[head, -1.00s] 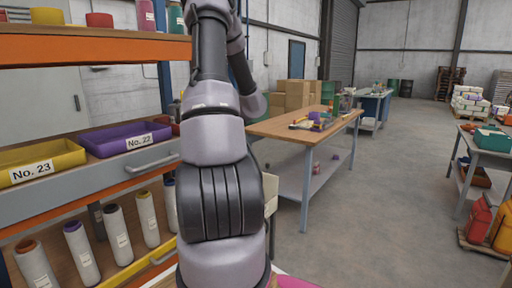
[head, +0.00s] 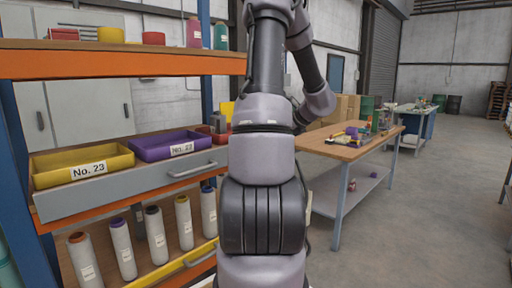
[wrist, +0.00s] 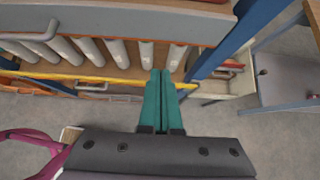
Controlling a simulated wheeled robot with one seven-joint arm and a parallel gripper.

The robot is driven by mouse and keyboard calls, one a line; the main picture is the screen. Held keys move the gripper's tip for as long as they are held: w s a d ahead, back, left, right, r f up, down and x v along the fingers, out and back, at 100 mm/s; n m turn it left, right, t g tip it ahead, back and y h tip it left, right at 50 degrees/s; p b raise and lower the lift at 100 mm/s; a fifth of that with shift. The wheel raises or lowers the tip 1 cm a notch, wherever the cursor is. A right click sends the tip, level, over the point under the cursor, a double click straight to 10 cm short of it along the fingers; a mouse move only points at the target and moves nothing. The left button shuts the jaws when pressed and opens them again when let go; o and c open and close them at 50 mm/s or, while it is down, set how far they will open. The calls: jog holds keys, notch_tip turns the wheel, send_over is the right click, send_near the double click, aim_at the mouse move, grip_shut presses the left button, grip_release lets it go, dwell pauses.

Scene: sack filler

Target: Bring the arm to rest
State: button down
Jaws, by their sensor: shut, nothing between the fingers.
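My arm rises through the middle of the head view, folded at the elbow, and its gripper is not seen there. In the wrist view my gripper (wrist: 160,75) shows two teal fingers lying side by side, closed with nothing between them. The fingers point toward a shelf rack (wrist: 109,87) with a row of pale thread cones (wrist: 115,52) on its lower board. The fingertips overlap the rack's yellow front edge in the picture; I cannot tell how far apart they are.
The rack holds a yellow bin (head: 83,166) marked No. 23 and a purple bin (head: 171,145) above a grey drawer (head: 130,183). A wooden worktable (head: 343,150) with small items stands to the right. Open concrete floor (head: 420,220) lies beyond it. A pink tubular thing (wrist: 30,140) is at lower left.

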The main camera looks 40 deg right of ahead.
jog(key=shift+r, duration=0.1)
jog(key=w+a+r+n+g+y, duration=0.1)
jog(key=a+r+n, duration=0.25)
jog(key=a, duration=0.45)
jog(key=w+a+r+n+y, duration=0.1)
jog(key=a+r+n, duration=0.3)
jog(key=a, duration=0.5)
jog(key=w+a+r+n+g+y, duration=0.1)
jog(key=a+r+n, duration=0.1)
jog(key=a+n, duration=0.5)
jog(key=s+a+r+n+h, duration=0.1)
jog(key=s+a+r+n, duration=0.1)
jog(key=s+a+n, duration=0.4)
jog(key=s+a+r+n, duration=0.3)
jog(key=s+a+n, duration=0.4)
jog(key=a+n, duration=0.3)
jog(key=a, duration=0.3)
jog(key=shift+s+a+h, duration=0.15)
jog(key=shift+a+h, duration=0.25)
